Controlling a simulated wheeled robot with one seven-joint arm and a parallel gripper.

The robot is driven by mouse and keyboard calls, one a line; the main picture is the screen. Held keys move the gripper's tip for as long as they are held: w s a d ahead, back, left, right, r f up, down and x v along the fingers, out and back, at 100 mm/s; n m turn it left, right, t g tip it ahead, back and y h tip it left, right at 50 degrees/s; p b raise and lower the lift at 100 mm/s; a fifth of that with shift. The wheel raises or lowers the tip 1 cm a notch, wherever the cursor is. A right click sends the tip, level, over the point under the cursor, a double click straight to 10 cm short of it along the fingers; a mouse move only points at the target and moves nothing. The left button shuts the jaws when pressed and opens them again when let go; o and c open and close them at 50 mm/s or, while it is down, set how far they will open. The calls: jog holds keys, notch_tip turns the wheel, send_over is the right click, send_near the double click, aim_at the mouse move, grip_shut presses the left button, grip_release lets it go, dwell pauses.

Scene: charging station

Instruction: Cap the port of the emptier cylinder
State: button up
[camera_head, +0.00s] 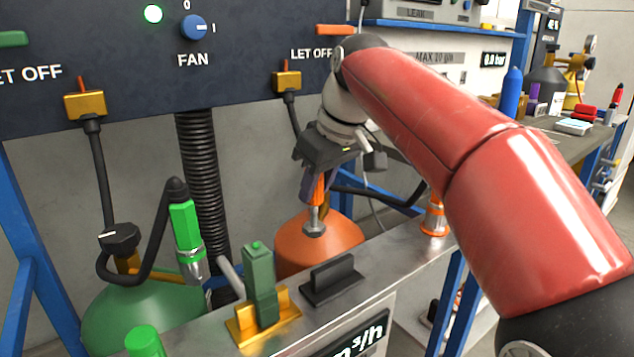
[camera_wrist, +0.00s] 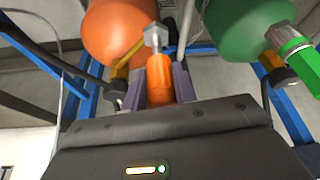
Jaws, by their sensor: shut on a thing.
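My gripper (camera_head: 318,180) is shut on an orange-handled fitting (camera_wrist: 160,80) with a silver hex tip, held between purple finger pads in the wrist view. In the head view the fitting points down, its silver end in front of the orange cylinder (camera_head: 330,252); I cannot tell whether it touches anything. The green cylinder (camera_head: 140,312) stands at the left with a black valve knob (camera_head: 119,238). A green-sleeved fitting (camera_head: 186,228) with a silver end is beside it. A green cap-like piece (camera_head: 145,342) is at the bottom edge. The orange cylinder's port is hidden.
Black hoses and a panel with a FAN knob (camera_head: 193,27) are behind. A cluttered bench (camera_head: 560,145) is at right.

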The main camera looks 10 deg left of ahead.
aim_at(321, 198)
jog(key=shift+f+b, duration=1.7)
jog(key=shift+f, duration=0.7)
jog(key=o, duration=1)
jog(key=p+v, duration=0.2)
jog(key=v, duration=0.6)
